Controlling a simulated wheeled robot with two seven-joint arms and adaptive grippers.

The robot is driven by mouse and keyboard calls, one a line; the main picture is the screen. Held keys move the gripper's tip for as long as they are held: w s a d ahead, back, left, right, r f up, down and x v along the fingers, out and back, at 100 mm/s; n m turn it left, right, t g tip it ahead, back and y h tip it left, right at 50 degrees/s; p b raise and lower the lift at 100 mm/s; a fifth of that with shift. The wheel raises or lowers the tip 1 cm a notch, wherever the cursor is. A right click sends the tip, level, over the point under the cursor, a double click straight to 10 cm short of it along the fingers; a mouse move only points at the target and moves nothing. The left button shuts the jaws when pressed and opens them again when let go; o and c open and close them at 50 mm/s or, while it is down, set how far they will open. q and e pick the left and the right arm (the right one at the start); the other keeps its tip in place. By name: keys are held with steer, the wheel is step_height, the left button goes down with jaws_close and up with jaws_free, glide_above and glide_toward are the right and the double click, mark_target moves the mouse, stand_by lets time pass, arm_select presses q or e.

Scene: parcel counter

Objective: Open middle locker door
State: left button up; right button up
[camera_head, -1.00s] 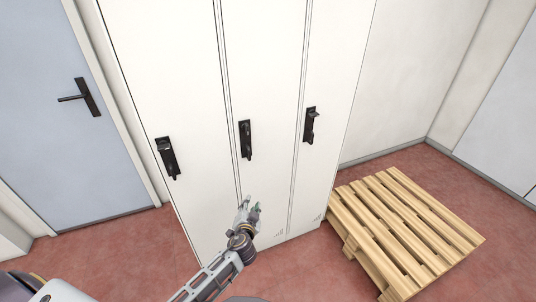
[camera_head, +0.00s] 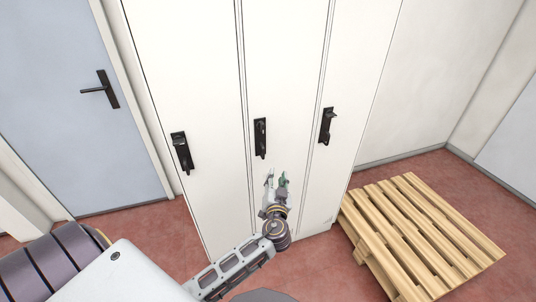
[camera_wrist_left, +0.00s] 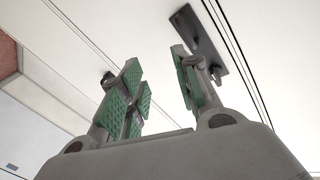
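The middle locker door (camera_head: 287,70) is white and sits closed and flush between its neighbours. Its black upright handle (camera_head: 260,138) is free, with nothing touching it. My left gripper (camera_head: 276,177) is just below this handle, fingers pointing up toward it. In the left wrist view my left gripper (camera_wrist_left: 160,88) is open and empty, with green pads and a clear gap between the fingers. A dark handle plate (camera_wrist_left: 198,38) shows there beyond the right finger, partly hidden by it; it appears to be the middle one. My right gripper is not in view.
The left locker handle (camera_head: 182,152) and right locker handle (camera_head: 327,125) flank the middle one. A wooden pallet (camera_head: 420,230) lies on the red floor at right. A blue room door (camera_head: 75,110) is at left.

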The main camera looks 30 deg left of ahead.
mark_target(263, 154)
arm_select(q)
steer(key=a+n, duration=0.1)
steer(key=n, duration=0.1)
steer(key=s+n+y, duration=0.1)
steer(key=n, duration=0.1)
steer(key=a+n+g+y, duration=0.1)
steer(key=n, duration=0.1)
steer(key=shift+s+a+r, duration=0.35)
steer(key=shift+s+r, duration=0.05)
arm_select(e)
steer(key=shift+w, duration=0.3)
arm_select(q)
steer(key=shift+w, duration=0.1)
steer(key=p+x, duration=0.2)
steer(key=x, duration=0.9)
steer(key=shift+a+r, duration=0.15)
steer(key=shift+a, duration=0.05)
steer(key=shift+p+x, duration=0.3)
steer(key=shift+x, duration=0.85)
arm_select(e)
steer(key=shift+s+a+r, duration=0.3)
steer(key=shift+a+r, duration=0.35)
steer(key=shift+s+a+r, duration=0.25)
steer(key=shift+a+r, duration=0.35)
